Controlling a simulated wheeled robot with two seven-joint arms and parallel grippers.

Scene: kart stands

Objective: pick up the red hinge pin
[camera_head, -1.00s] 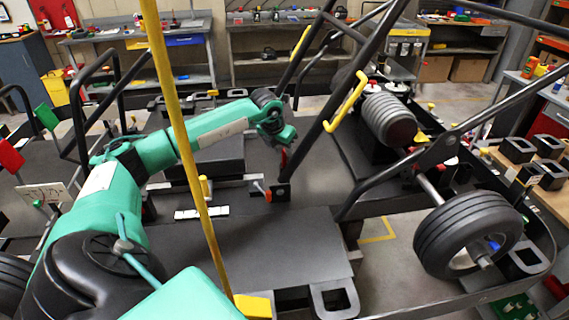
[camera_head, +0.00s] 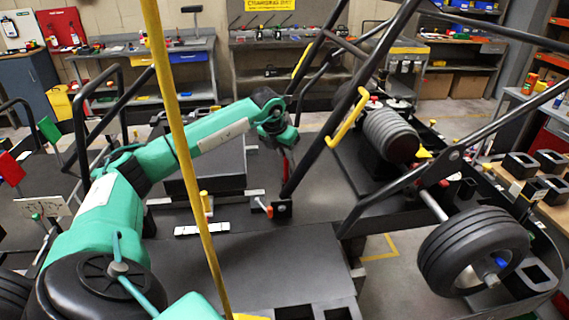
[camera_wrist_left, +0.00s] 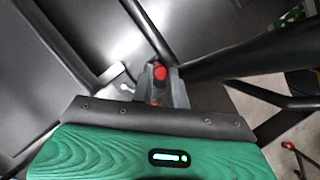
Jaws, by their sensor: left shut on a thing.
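My left gripper (camera_head: 287,152) hangs above the dark platform, beside the sloping black tube. It is shut on the red hinge pin (camera_wrist_left: 160,72), whose round red head shows between the fingertips in the left wrist view. In the head view the pin is a small red sliver (camera_head: 285,168) below the wrist. Its lower part is hidden or too small to make out. My right gripper is out of both views.
The black kart frame tube (camera_head: 325,115) with a yellow handle (camera_head: 346,118) passes close to my gripper. A small red-ended lever (camera_head: 268,210) stands on the platform below. A yellow pole (camera_head: 181,130) crosses in front of my left arm. The front platform (camera_head: 250,262) is clear.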

